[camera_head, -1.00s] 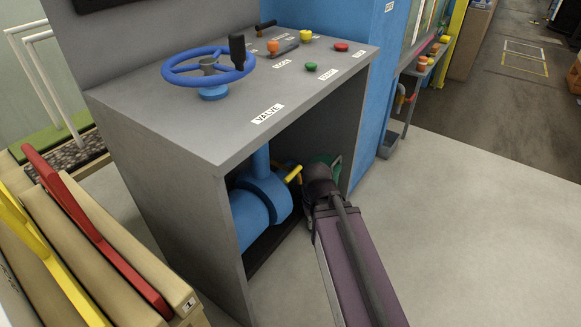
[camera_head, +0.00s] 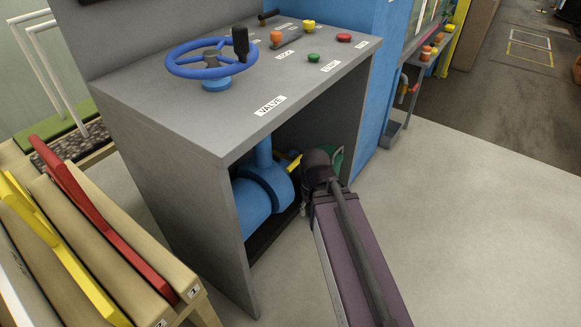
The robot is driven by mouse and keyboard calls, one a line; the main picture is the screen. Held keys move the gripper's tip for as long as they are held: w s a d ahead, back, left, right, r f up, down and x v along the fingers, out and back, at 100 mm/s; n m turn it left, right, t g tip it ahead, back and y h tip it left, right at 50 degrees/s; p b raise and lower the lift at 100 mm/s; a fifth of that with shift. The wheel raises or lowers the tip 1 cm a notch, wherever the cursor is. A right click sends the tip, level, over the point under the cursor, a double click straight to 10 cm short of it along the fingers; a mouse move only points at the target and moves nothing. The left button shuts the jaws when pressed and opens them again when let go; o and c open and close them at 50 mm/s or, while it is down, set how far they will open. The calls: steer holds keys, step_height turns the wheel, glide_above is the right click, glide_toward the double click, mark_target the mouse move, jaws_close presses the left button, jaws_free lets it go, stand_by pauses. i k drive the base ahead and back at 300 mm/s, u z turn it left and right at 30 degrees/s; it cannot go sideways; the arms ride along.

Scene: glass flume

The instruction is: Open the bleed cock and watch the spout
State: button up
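A blue pipe (camera_head: 255,205) with a thick flange runs inside the open front of the grey console. A yellow lever (camera_head: 294,162), which looks like the bleed cock's handle, sticks out at the pipe's right end. My arm reaches into the opening from the lower right. Its dark wrist (camera_head: 318,168) is right beside the lever and covers part of it. My gripper's fingers are hidden behind the wrist, so I cannot see whether they touch the lever. A green round thing (camera_head: 336,160) shows partly behind the wrist. I cannot make out the spout.
The grey console top (camera_head: 225,125) overhangs the opening and carries a blue handwheel (camera_head: 212,62) and several coloured buttons. The console's right side wall (camera_head: 350,115) is close to my arm. Boards with red and yellow handles (camera_head: 100,225) stand at left. The floor at right is clear.

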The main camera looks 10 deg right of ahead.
mark_target(296, 162)
steer(key=u, duration=0.45)
steer(key=k, duration=1.1)
steer(key=z, duration=0.65)
steer(key=i, duration=0.95)
steer(key=z, duration=0.05)
